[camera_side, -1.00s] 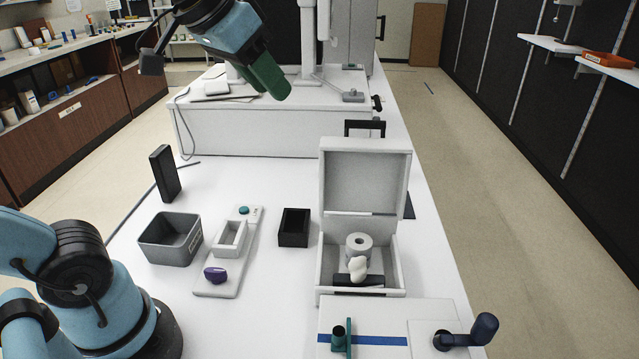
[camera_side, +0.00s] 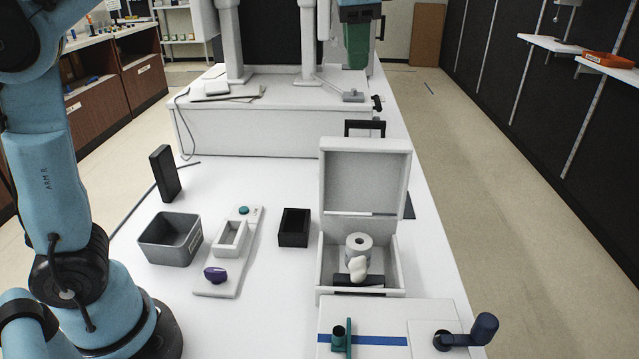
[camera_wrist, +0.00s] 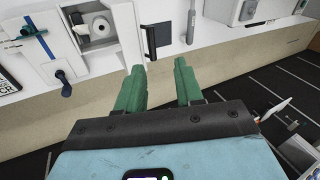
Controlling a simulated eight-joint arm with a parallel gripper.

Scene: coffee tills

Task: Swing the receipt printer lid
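The receipt printer (camera_side: 327,268) is a white box with a paper roll (camera_side: 359,246) inside. Its lid (camera_side: 366,180) stands open, roughly upright at the back edge, with a black handle-like frame (camera_side: 366,128) at its top. In the wrist view, the printer (camera_wrist: 80,44) is at the upper left, with the lid (camera_wrist: 128,35) seen nearly edge-on. My gripper (camera_wrist: 158,82) is open and empty, its two green fingers apart. In the side view, my gripper (camera_side: 357,45) is high beyond the lid, at the top, apart from it; only part shows.
A grey bin (camera_side: 170,240), a white tray board (camera_side: 215,285) with a purple knob, a black box (camera_side: 294,228) and an upright black block (camera_side: 164,173) stand left of the printer. A dark-knobbed lever (camera_side: 484,328) is in front. A raised white platform (camera_side: 260,132) lies behind.

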